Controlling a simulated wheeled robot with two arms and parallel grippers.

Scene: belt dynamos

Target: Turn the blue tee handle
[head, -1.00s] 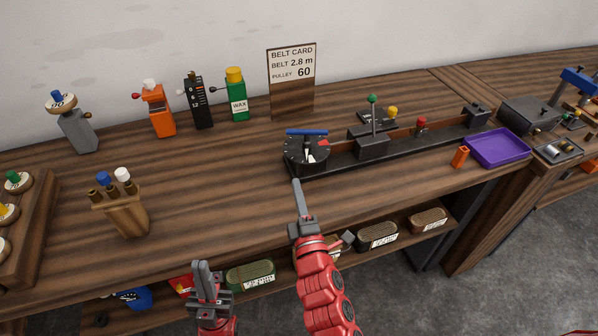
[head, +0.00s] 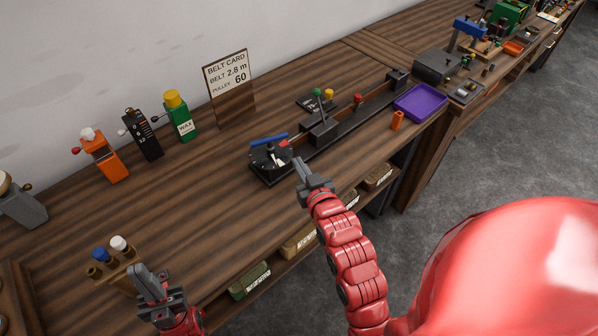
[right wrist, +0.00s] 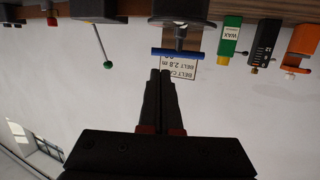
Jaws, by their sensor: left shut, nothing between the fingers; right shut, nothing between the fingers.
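The blue tee handle (head: 268,139) is a horizontal bar above a round black dial (head: 270,158) with a white pointer and a red mark, at the near end of a long black rail fixture. In the right wrist view the blue handle (right wrist: 177,53) lies just beyond the fingertips, apart from them. My right gripper (head: 300,165) is shut and empty, close to the right of the dial in the head view; its fingers also show in the right wrist view (right wrist: 160,75). My left gripper (head: 143,275) is shut and empty near the table's front edge, beside the wooden peg holder.
A green-knobbed lever (head: 316,92) and a red knob (head: 357,98) stand along the rail. A purple tray (head: 420,102) and an orange cylinder (head: 397,121) lie to the right. Behind stand the belt card (head: 227,75), a green wax bottle (head: 180,116) and an orange device (head: 103,156).

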